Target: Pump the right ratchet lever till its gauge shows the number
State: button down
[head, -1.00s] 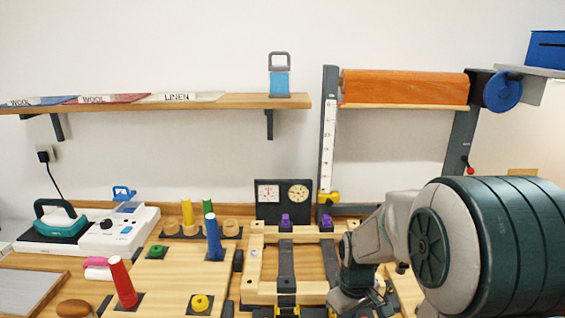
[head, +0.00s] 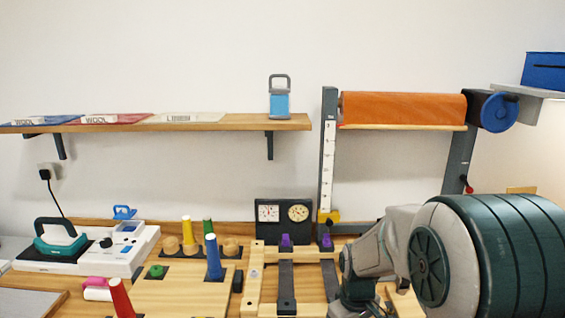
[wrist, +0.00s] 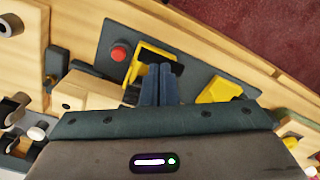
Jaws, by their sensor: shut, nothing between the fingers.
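The black gauge panel (head: 283,233) stands behind the wooden frame in the head view. In the wrist view, a yellow handle-like frame (wrist: 140,66) on a dark plate and another yellow piece (wrist: 222,90) flank my gripper (wrist: 166,70). Its blue-grey fingers are shut and empty, close to the left yellow piece; contact is unclear. My arm hides the gripper in the head view.
A red button (wrist: 119,53) is on the dark plate. Wooden rails (head: 256,285) surround the straps. An iron (head: 60,240), coloured pegs (head: 213,258) and a red peg (head: 120,298) stand to the left. An orange roll (head: 403,107) hangs above.

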jog(key=shift+s+f+b, duration=0.25)
jog(key=shift+f+b, duration=0.55)
jog(key=shift+f, duration=0.35)
jog(key=shift+w+r+p, duration=0.2)
jog(key=shift+r+p, duration=0.4)
jog(key=shift+r, duration=0.15)
jog(key=shift+w+r+p, duration=0.2)
jog(key=shift+r+p, duration=0.4)
jog(key=shift+r, duration=0.1)
jog(key=shift+f, duration=0.2)
jog(key=shift+s+f+b, duration=0.2)
jog(key=shift+f+b, duration=0.5)
jog(key=shift+s+f+b, duration=0.15)
jog(key=shift+f+b, duration=0.5)
jog(key=shift+w+r+p, duration=0.2)
jog(key=shift+r+p, duration=0.45)
jog(key=shift+r, duration=0.1)
jog(key=shift+w+r+p, duration=0.15)
jog(key=shift+r+p, duration=0.45)
jog(key=shift+r, duration=0.25)
